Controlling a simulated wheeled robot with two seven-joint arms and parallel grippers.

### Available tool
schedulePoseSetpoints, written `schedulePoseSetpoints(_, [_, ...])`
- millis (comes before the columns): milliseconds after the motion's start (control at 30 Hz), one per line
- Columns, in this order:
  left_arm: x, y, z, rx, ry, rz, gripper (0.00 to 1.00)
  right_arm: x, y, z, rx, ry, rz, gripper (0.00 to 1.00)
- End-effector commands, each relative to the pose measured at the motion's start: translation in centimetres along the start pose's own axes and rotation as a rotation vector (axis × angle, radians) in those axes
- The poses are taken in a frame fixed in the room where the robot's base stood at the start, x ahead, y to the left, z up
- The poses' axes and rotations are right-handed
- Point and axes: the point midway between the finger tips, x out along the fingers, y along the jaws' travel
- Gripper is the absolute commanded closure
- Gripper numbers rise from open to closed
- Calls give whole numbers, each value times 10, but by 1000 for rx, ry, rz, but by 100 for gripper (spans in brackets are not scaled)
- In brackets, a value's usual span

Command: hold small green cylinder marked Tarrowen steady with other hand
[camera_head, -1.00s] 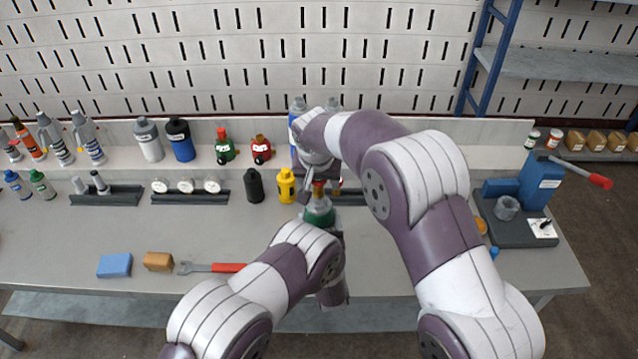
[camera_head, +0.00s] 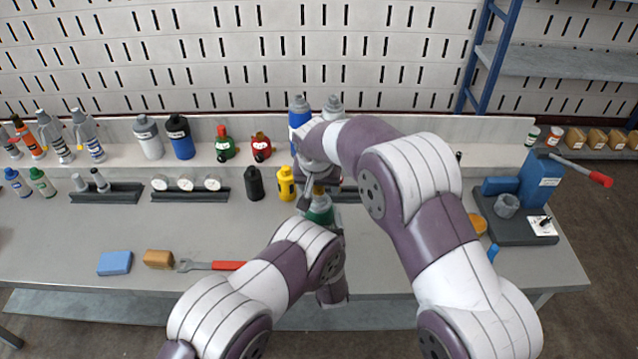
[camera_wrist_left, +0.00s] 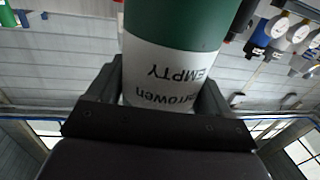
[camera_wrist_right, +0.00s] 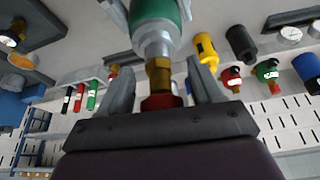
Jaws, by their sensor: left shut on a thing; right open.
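The small green cylinder (camera_head: 319,212) is held above the middle of the bench. In the left wrist view its green body (camera_wrist_left: 170,25) has a white band reading "EMPTY" and "arrowen", upside down. My left gripper (camera_wrist_left: 165,90) is shut on this cylinder at the white band. Finger contact there cannot be told. In the head view my arms hide much of the cylinder.
A yellow bottle (camera_head: 286,184) and a black bottle (camera_head: 255,184) stand just left of the grippers. Gauges (camera_head: 186,184) lie further left. A blue block (camera_head: 115,263), a tan block (camera_head: 158,259) and a red-handled wrench (camera_head: 212,266) lie near the front edge. A blue press (camera_head: 540,182) stands at right.

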Motion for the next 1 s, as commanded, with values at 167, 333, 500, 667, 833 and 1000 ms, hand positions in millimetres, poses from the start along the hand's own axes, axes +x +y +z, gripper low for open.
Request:
schedulePoseSetpoints(167, [0, 0, 0, 0, 0, 0, 56, 0, 0, 0, 0, 0, 0, 58])
schedulePoseSetpoints(333, [0, 0, 0, 0, 0, 0, 56, 0, 0, 0, 0, 0, 0, 99])
schedulePoseSetpoints(500, [0, 0, 0, -1, 0, -1, 56, 1, -1, 0, 186, 0, 80, 99])
schedulePoseSetpoints(667, [0, 0, 0, -1, 0, -1, 56, 1, 0, 0, 446, 1, 187, 99])
schedulePoseSetpoints(833, [0, 0, 0, -1, 0, -1, 56, 0, 0, 0, 487, 1, 203, 99])
schedulePoseSetpoints(1000, [0, 0, 0, -1, 0, -1, 56, 0, 0, 0, 485, 1, 202, 35])
